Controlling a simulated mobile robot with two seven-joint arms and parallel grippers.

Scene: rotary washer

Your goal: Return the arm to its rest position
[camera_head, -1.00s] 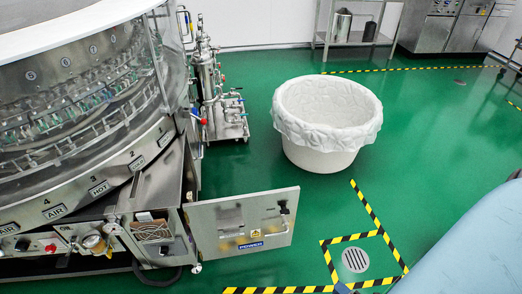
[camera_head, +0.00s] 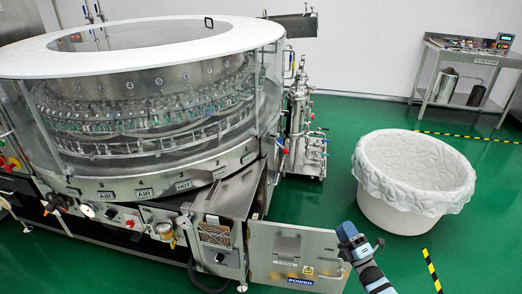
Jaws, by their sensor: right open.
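My right gripper (camera_head: 354,240) shows at the bottom right of centre, with its blue and black arm coming up from the lower edge. It is open, with nothing seen in it. In the picture it overlaps the right edge of the washer's open door panel (camera_head: 296,256); I cannot tell whether it touches. The rotary washer (camera_head: 130,193), a round machine with clear panels and a white top ring, fills the left side. My left gripper is not in view.
A white lined tub (camera_head: 400,212) stands on the green floor at the right. Metal piping equipment (camera_head: 302,130) stands beside the washer. A steel table (camera_head: 455,62) is against the back wall. Green floor lies open around the tub.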

